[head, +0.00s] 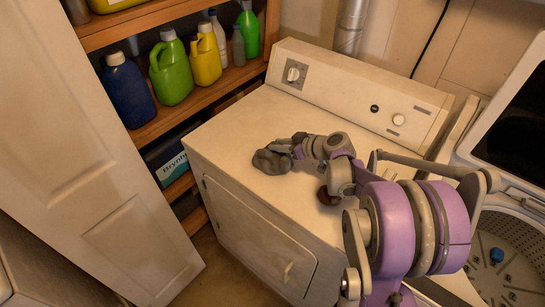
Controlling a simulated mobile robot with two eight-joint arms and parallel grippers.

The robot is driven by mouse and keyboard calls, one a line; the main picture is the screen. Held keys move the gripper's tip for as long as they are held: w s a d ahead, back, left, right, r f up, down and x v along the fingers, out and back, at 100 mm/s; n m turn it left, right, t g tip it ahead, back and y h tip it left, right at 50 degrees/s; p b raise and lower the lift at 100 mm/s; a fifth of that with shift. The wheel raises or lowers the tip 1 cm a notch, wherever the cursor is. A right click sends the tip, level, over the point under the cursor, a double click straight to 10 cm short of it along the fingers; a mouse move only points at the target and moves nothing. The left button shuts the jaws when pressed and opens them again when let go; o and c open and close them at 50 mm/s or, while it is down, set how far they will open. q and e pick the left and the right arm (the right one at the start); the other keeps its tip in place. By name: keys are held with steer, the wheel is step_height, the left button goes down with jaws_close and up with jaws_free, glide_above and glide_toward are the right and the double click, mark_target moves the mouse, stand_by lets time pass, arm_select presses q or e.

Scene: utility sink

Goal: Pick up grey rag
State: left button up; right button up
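The grey rag (271,162) lies crumpled on the white top of the dryer (238,128), near its left front part. My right arm reaches in from the lower right. My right gripper (284,148) is at the right and upper edge of the rag, its fingertips touching or just over it. The fingers are small and partly merge with the rag, so I cannot tell whether they are open or shut on it. My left gripper is not in view.
A wooden shelf (207,92) with several bottles stands behind left. A white door (90,170) is at left. An open washer (510,195) stands at right.

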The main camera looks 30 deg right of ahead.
jaws_close()
stand_by(0.9)
